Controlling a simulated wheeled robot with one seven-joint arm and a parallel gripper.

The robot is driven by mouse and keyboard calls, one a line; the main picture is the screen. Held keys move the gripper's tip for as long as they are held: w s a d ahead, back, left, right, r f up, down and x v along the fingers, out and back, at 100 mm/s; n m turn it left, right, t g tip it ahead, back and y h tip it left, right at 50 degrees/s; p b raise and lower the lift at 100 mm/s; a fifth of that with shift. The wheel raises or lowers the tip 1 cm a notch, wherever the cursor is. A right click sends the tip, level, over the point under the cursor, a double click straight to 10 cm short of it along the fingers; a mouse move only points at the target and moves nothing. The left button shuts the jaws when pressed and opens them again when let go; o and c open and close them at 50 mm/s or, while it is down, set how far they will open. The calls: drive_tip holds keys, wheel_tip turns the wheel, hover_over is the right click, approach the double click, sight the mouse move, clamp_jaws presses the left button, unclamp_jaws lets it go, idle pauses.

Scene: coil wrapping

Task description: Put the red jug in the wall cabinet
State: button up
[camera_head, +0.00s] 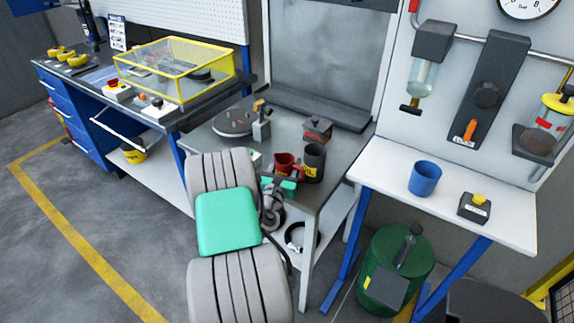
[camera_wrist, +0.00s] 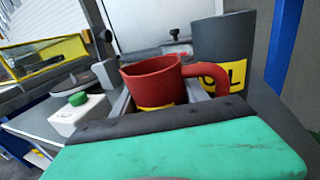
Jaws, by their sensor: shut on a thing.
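The red jug (camera_head: 284,164) is on or just above the grey workbench (camera_head: 213,140), in front of my arm. In the wrist view the red jug (camera_wrist: 152,80) stands upright between the fingers, with its handle to the right and a yellow label low on its front. My gripper (camera_head: 280,179) is shut on it. Its base is hidden, so I cannot tell whether it touches the bench. A blue box edge (camera_head: 32,5) shows at the top left; I cannot tell if it is the wall cabinet.
A yellow-framed clear cover (camera_head: 178,70) is on the left bench. A blue cup (camera_head: 424,179) stands on the white shelf.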

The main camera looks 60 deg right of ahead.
drive_tip(key=shift+r, duration=0.1)
drive_tip(key=shift+f, duration=0.2)
drive_tip(key=o, duration=1.3)
drive_tip(key=shift+r, duration=0.15)
